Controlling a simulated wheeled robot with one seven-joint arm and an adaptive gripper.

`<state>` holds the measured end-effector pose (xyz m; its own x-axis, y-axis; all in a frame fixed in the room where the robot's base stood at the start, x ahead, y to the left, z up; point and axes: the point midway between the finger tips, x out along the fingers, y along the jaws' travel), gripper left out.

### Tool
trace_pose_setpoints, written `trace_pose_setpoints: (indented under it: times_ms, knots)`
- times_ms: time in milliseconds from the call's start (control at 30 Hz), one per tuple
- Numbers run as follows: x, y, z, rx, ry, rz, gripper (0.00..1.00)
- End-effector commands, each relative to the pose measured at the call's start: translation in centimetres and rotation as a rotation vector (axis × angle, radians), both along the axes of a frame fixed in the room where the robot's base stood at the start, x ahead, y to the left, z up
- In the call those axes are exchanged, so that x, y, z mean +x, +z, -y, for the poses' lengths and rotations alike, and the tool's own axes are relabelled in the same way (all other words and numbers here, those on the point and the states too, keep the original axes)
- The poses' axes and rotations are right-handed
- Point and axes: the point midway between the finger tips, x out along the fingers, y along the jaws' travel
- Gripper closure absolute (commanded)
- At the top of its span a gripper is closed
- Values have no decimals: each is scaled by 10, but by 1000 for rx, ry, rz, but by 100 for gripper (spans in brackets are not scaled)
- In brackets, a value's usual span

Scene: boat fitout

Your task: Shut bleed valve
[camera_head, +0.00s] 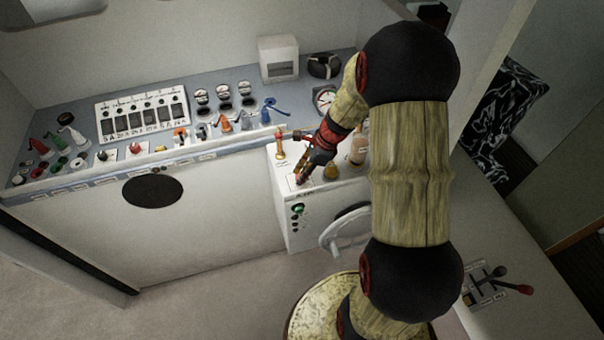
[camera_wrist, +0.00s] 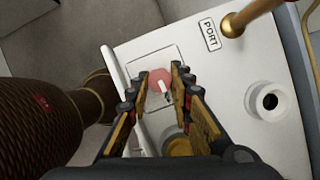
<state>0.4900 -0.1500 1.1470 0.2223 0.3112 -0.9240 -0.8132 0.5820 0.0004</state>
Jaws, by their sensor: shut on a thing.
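A round red knob (camera_wrist: 160,80) with a white pointer sits on a pale square plate (camera_wrist: 150,53) on the white console top. It looks like the bleed valve, but I can read no label on it. My gripper (camera_wrist: 160,76) is shut on this knob, with one fingertip at each side and the pointer showing between them. In the head view my gripper (camera_head: 302,174) reaches down to the top of the white console box (camera_head: 290,218), near its front left corner. The fingers hide most of the knob there.
A brass lever (camera_head: 281,150) rises behind my gripper; its base stands by a PORT label (camera_wrist: 209,34). A white ring with a dark hole (camera_wrist: 268,102) is at right. A handwheel (camera_head: 335,232) is on the console front.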

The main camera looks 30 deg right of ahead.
Motion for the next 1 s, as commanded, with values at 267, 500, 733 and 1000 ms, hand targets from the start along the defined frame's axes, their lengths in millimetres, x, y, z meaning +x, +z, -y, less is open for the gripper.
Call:
trace_pose_setpoints:
  times_ms: [267,500,733,1000]
  knots:
    - [1,0,1,0,184,0,100]
    - [3,0,1,0,409,0,100]
    - [4,0,2,-1,629,0,100]
    - [6,0,1,0,886,0,100]
